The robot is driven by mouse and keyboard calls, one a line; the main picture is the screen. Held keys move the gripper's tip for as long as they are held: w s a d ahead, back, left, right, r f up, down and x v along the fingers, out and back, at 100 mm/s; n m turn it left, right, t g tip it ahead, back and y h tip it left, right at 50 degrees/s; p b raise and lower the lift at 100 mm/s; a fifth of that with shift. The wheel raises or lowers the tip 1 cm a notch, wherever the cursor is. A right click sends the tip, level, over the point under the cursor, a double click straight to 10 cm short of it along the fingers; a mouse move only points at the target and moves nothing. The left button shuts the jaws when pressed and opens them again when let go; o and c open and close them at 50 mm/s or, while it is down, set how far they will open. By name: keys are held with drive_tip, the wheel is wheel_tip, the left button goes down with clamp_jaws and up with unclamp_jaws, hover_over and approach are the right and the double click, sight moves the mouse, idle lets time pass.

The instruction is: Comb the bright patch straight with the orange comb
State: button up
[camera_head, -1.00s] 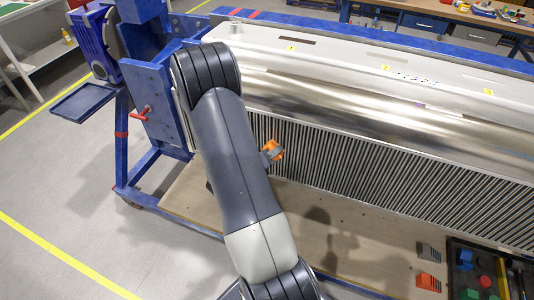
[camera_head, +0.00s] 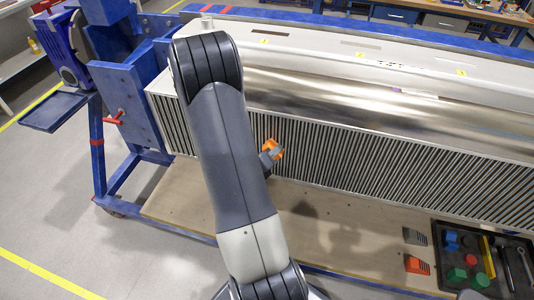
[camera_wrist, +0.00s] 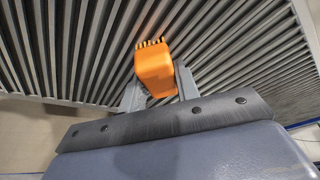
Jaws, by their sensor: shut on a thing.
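The orange comb (camera_head: 273,146) is in my gripper (camera_head: 267,157), in front of the finned face (camera_head: 380,168) of the big metal unit. In the wrist view, the comb (camera_wrist: 154,70) sits between the two grey fingers of my gripper (camera_wrist: 158,88), which are shut on it. Its short yellowish teeth point away from me towards the fins (camera_wrist: 225,45). I cannot tell whether the teeth touch them. I cannot single out the bright patch in either view. My arm hides part of the finned face in the head view.
A blue frame (camera_head: 128,95) with a red handle (camera_head: 114,117) holds the unit's left end. On the board (camera_head: 345,237) below lie a grey comb-like piece (camera_head: 414,236) and an orange one (camera_head: 417,265). A dark tray (camera_head: 470,233) of coloured parts is at the lower right.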

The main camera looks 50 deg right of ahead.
drive_tip(key=shift+s+a+b, duration=0.15)
drive_tip(key=shift+s+a, duration=0.25)
drive_tip(key=shift+a, duration=0.5)
drive_tip(key=shift+s+a+b, duration=0.1)
drive_tip(key=shift+s+a, duration=0.25)
drive_tip(key=shift+a, duration=0.5)
drive_tip(key=shift+s+a+b, duration=0.15)
drive_tip(key=shift+s+a, duration=0.25)
drive_tip(key=shift+a, duration=0.5)
drive_tip(key=shift+a, duration=0.1)
drive_tip(key=shift+s+a, duration=0.3)
drive_tip(key=shift+a, duration=0.4)
drive_tip(key=shift+s+a, duration=0.25)
drive_tip(key=shift+a, duration=0.4)
drive_tip(key=shift+w, duration=0.1)
